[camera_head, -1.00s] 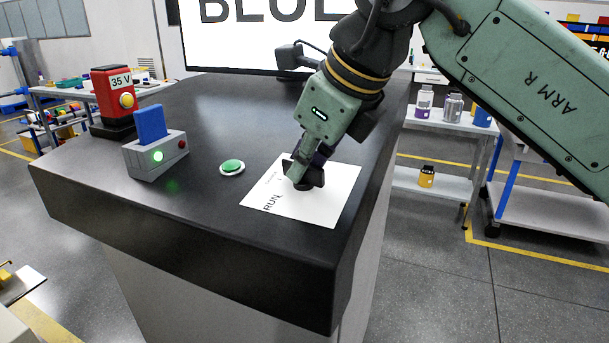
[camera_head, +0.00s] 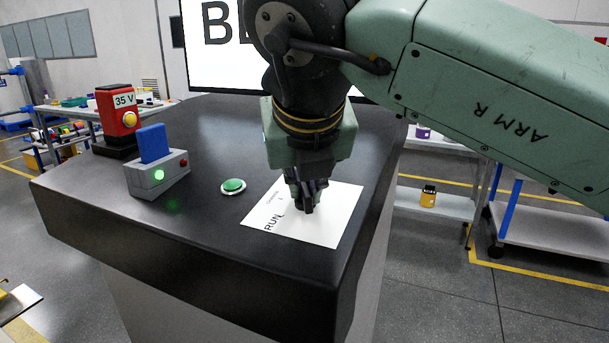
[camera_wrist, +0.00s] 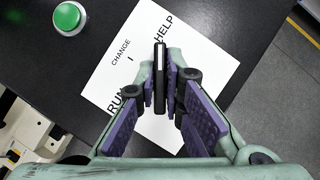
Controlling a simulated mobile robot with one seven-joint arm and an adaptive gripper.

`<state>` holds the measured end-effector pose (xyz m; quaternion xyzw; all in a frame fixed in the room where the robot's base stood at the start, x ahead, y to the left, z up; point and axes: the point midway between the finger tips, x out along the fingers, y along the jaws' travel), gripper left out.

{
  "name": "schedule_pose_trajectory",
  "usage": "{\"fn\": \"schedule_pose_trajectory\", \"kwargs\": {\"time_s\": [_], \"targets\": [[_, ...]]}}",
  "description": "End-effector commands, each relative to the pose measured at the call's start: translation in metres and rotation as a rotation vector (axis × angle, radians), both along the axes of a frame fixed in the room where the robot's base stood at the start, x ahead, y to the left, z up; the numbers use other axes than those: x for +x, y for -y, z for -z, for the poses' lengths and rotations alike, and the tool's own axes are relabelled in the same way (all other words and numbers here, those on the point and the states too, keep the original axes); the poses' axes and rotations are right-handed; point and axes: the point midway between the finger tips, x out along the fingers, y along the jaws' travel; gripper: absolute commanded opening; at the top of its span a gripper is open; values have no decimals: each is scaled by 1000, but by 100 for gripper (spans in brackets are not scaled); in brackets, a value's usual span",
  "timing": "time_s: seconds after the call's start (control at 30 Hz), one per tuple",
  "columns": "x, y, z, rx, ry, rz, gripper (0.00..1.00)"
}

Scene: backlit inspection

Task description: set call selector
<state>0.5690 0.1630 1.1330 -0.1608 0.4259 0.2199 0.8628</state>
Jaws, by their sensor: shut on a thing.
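The call selector is a black knob (camera_wrist: 160,75) on a white plate (camera_head: 333,232) printed RUN, CHANGE and HELP. In the wrist view the knob is a narrow upright bar with a pale line along it, its upper end at the HELP label (camera_wrist: 164,27). The CHANGE label (camera_wrist: 121,52) and RUN label (camera_wrist: 119,104) lie to its left. My gripper (camera_wrist: 161,92) is shut on the knob, with purple pads on both sides. In the head view my gripper (camera_head: 307,203) points down over the plate and hides most of the knob.
A green button (camera_head: 233,186) sits left of the plate. Further left are a grey box (camera_head: 160,180) with a blue slab and lit green lamp, and a red unit (camera_head: 116,118) marked 35 V. A screen (camera_head: 215,60) stands behind, partly hidden. The black tabletop's front is clear.

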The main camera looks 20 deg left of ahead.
Motion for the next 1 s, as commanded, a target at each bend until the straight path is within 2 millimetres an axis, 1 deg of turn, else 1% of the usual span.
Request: {"fn": "schedule_pose_trajectory", "kwargs": {"time_s": [0.23, 0.7, 0.73, 1.0], "targets": [[0, -1, -1, 11, 0, 63, 0], [0, 0, 0, 14, 0, 77, 0], [0, 0, 0, 14, 0, 77, 10], [0, 0, 0, 13, 0, 77, 28]]}}
